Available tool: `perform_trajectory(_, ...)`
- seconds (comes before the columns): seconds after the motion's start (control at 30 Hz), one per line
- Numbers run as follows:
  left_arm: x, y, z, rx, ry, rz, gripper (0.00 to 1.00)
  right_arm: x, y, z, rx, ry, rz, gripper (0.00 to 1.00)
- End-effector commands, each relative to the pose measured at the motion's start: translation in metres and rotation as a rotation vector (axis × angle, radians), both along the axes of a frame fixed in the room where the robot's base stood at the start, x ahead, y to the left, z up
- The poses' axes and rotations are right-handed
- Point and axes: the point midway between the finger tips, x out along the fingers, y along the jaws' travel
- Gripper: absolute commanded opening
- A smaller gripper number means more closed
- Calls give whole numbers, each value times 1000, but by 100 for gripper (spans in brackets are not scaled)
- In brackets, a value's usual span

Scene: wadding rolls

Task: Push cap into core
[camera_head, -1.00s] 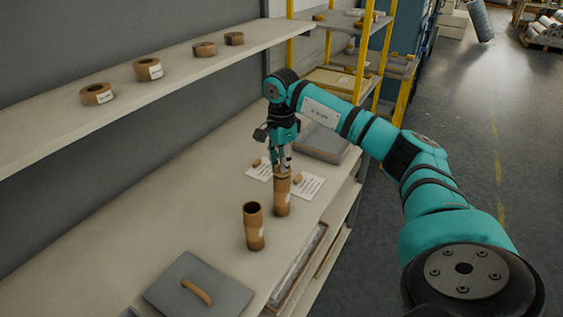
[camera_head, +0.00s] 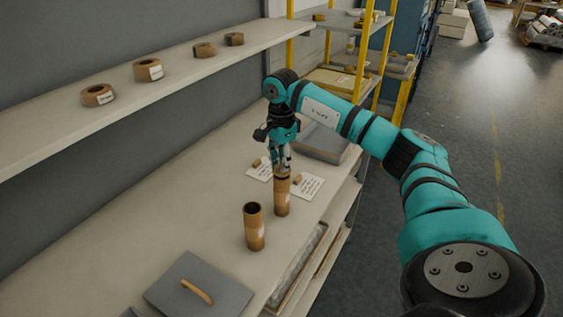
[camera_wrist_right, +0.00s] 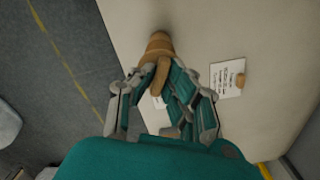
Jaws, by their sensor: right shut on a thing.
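Two brown cardboard cores stand upright on the bench in the head view: a far core (camera_head: 282,199) and a near, open-topped core (camera_head: 253,229). My right gripper (camera_head: 283,174) points down right at the top of the far core. It is shut on a tan cap (camera_wrist_right: 161,76), which shows between the fingers in the wrist view, beside the core (camera_wrist_right: 158,43). The fingers hide part of the cap and the core's mouth, so I cannot tell how deep the cap sits. Another cap (camera_head: 298,180) lies on a white card. My left gripper is not in view.
A grey lid-like board with a tan handle (camera_head: 197,291) lies at the bench's front. A second card (camera_head: 261,172) lies left of the gripper, and a grey box (camera_head: 322,144) is behind. A shelf (camera_head: 190,75) with several tape rolls runs along the wall.

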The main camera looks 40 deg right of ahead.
Motion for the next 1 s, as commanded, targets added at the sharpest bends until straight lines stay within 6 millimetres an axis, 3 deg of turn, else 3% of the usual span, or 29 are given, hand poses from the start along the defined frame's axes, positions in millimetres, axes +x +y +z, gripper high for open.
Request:
perform_trajectory(0.4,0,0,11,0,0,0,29,0,0,14,0,0,0,0)
perform_trajectory(1.0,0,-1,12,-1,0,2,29,0,0,14,0,0,0,0)
